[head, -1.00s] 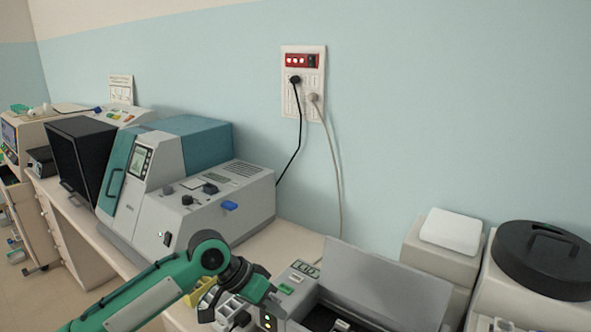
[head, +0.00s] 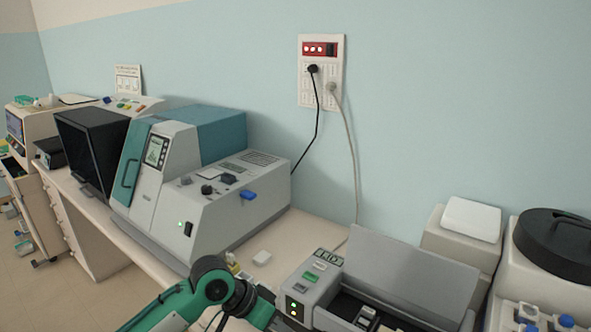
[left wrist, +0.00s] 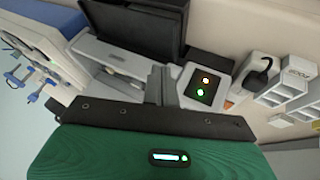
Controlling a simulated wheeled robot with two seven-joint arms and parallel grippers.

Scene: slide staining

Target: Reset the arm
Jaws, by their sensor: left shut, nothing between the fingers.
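My left arm, green with dark joints, comes in at the bottom of the head view beside the grey slide-staining machine (head: 318,278). Its fingers cannot be made out there. In the left wrist view my left gripper (left wrist: 160,86) is shut and empty, its grey fingers together in front of the same machine. The machine's panel with an orange and a green light (left wrist: 205,92) is just right of the fingers in that view. The machine's grey lid (head: 410,278) stands open. My right gripper is in neither view.
A teal and grey instrument (head: 225,205) and a black box (head: 92,150) stand along the bench at the left. A white container (head: 462,240) and a black-lidded one (head: 560,240) stand at the right. Cables hang from a wall socket (head: 321,70).

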